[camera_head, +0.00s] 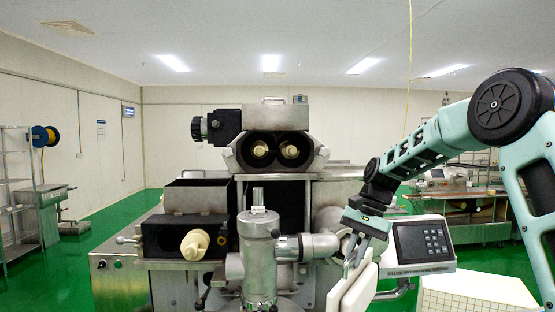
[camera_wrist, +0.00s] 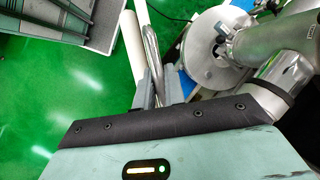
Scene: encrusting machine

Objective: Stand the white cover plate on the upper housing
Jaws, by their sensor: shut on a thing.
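The white cover plate (camera_head: 358,291) hangs below my gripper (camera_head: 352,246) in the head view, tilted and partly cut off by the bottom edge. My gripper is shut on it. In the wrist view the grey fingers (camera_wrist: 150,92) are close together, and a pale edge, likely the plate (camera_wrist: 133,45), shows beside them. The upper housing (camera_head: 275,168) is the metal block with two round openings, each showing a cream screw end. It stands at the back centre, up and left of my gripper and apart from the plate.
A steel cylinder (camera_head: 259,250) with a side pipe (camera_head: 310,246) stands just left of my gripper. A control panel (camera_head: 424,242) is close on the right. A lower black housing (camera_head: 170,240) with a cream screw (camera_head: 194,243) sits at left. A white block (camera_head: 475,294) is at the lower right.

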